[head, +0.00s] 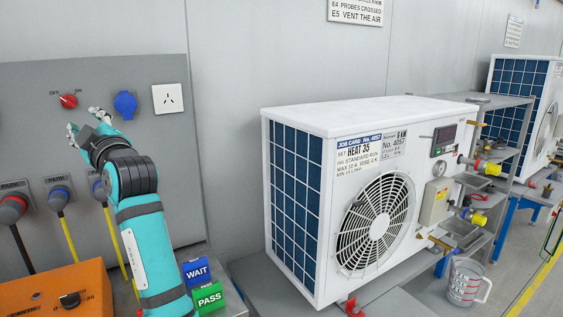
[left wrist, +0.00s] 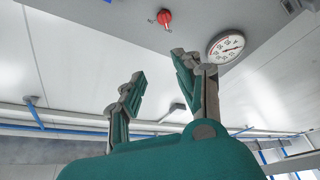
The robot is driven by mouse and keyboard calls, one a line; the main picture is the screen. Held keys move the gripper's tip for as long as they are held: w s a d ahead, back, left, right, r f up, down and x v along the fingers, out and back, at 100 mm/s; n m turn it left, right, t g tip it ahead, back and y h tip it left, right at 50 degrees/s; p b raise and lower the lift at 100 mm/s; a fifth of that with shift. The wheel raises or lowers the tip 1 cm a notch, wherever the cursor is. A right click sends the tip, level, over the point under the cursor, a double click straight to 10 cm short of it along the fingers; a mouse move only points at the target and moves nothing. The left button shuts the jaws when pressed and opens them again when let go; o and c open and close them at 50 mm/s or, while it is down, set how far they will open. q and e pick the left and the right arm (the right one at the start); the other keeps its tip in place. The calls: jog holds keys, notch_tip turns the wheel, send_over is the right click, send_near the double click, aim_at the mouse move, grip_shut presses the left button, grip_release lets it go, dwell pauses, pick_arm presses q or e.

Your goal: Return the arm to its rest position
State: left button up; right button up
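My left arm (head: 148,245) is teal and rises from the bottom of the head view in front of the grey wall panel. My left gripper (head: 86,122) is at its upper end, with its two fingers spread and nothing between them. In the left wrist view the gripper (left wrist: 157,83) also shows open and empty, its fingers pointing up. In the head view it appears just below the red rotary switch (head: 68,101) and left of the blue socket (head: 125,105); whether it touches the panel I cannot tell. My right gripper is not in view.
A white heat pump unit (head: 297,204) stands right of the arm. WAIT (head: 197,273) and PASS (head: 209,298) blocks and an orange box (head: 60,290) are close to the arm. A measuring jug (head: 464,281) stands at right. The left wrist view shows a round gauge (left wrist: 226,46) and red knob (left wrist: 164,18).

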pick_arm(q)
jog(key=s+d+f+m+g+h, duration=0.1)
jog(key=s+f+m+h, duration=0.15)
jog(key=f, duration=0.95)
jog(key=s+d+f+m+g+h, duration=0.1)
jog(key=s+f+m+h, duration=0.2)
jog(key=f, duration=0.8)
jog(key=s+f+m+h, duration=0.2)
jog(key=f+m, duration=0.3)
jog(key=f, duration=0.7)
jog(key=s+d+f+m+g+h, duration=0.3)
jog(key=s+d+f, duration=0.3)
jog(key=s, duration=0.4)
jog(key=s+d+f+m+g+h, duration=0.35)
jog(key=s+f, duration=0.35)
jog(key=s, duration=0.3)
jog(key=s+d+f+m+g+h, duration=0.2)
jog(key=s+d+f+m, duration=0.25)
jog(key=s+f, duration=0.35)
jog(key=s+f+g, duration=0.1)
jog(key=s+f, duration=0.1)
jog(key=f, duration=1.1)
jog(key=s+f, duration=0.2)
jog(key=f, duration=1.1)
jog(key=s+a+f+g, duration=0.1)
jog(key=s+a+f, duration=0.1)
jog(key=s+f, duration=1.3)
jog(key=shift+s+a+f, duration=0.3)
jog(key=shift+s, duration=0.1)
